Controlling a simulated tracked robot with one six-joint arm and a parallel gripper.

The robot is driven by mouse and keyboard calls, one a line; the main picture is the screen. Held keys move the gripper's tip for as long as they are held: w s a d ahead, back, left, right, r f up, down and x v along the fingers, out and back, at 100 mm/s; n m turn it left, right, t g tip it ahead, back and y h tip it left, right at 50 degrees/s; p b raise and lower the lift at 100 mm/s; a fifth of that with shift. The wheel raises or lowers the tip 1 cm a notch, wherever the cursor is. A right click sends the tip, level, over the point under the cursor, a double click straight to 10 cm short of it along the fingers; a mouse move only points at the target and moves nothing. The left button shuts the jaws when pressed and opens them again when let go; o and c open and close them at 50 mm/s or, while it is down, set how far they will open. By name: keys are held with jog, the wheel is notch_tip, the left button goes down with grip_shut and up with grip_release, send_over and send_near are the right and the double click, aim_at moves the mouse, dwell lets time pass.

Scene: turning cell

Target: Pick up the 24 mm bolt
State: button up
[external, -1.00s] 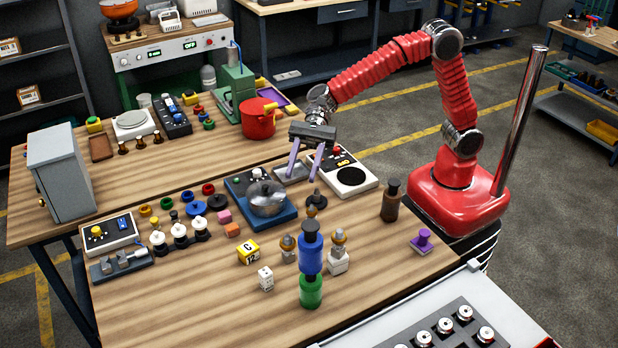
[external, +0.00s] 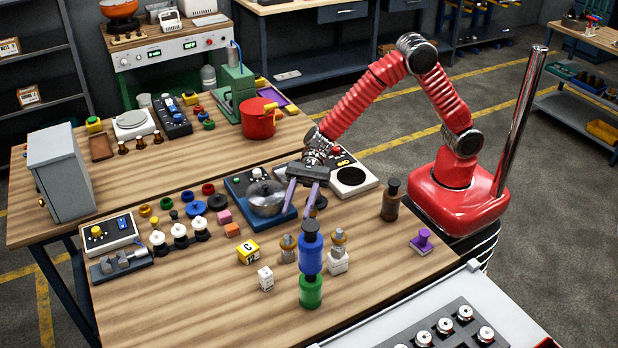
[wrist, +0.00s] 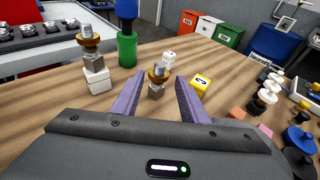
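Two bolt-like pieces with brass-coloured collars stand upright. One, on a grey base (wrist: 156,89), appears between and beyond my fingertips in the wrist view; it also shows in the external view (external: 289,249). The other, on a white block (wrist: 97,79), stands to its left in the wrist view and also shows in the external view (external: 338,260). No size marking is readable, so I cannot tell which is 24 mm. My gripper (external: 300,210) is open and empty above the table. A dark, brass-toned piece (external: 320,202) is partly hidden by its right finger.
A blue and green cylinder stack (external: 311,257) stands in front of the bolts. A white die (external: 265,279) and yellow cube (external: 249,252) lie left of it. A silver pot (external: 267,199) stands close left of my gripper.

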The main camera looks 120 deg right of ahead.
aim_at(287, 243)
jog(key=shift+x, duration=4.15)
jog(key=shift+x, duration=2.75)
jog(key=shift+f, duration=0.1)
jog(key=c, duration=0.6)
jog(key=shift+s+f, duration=0.1)
jog(key=shift+f, duration=0.05)
grip_shut()
